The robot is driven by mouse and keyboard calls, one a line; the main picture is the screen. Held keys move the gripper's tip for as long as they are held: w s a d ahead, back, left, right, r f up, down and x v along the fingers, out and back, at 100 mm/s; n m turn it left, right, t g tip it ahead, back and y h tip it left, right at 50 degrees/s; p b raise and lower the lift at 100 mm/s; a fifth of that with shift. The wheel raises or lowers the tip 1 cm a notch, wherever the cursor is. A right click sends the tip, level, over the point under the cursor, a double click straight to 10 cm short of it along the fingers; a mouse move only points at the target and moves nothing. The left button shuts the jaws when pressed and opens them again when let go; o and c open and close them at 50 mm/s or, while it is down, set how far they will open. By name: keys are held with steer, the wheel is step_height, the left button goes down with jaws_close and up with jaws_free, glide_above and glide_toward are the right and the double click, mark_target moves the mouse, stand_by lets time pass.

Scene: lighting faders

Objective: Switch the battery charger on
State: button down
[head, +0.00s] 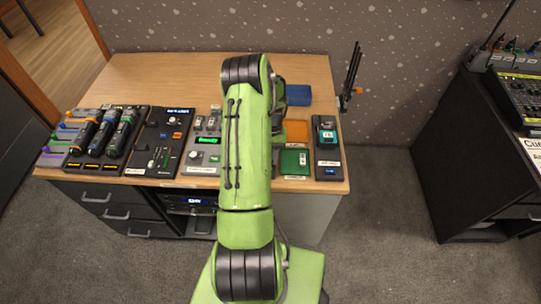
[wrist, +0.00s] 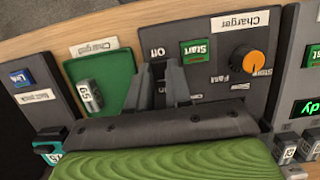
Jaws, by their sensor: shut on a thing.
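The battery charger is a dark panel (wrist: 216,85) labelled "Charger", upside down in the wrist view. It has a green Start button (wrist: 195,52), an orange knob (wrist: 248,62) between Slow and Fast markings, and an "Off" label (wrist: 157,53). My gripper (wrist: 162,72) is down at the panel's left part, beside the "Off" label. Its grey fingers are close together, shut on what seems to be the charger's switch, mostly hidden between them. In the head view my green arm covers the charger and the gripper.
A green tray (wrist: 112,64) labelled "Charged" holds a battery (wrist: 89,95) marked 69, close beside the fingers. A panel with a blue Link button (wrist: 21,77) lies beyond it. In the head view, orange (head: 296,128) and blue (head: 298,95) trays lie farther back; the rear left tabletop is clear.

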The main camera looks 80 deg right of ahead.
steer(key=c, duration=1.3)
jaws_free()
steer(key=shift+r, duration=0.1)
steer(key=p+v, duration=0.2)
steer(key=v, duration=1.3)
steer(key=shift+r, duration=0.3)
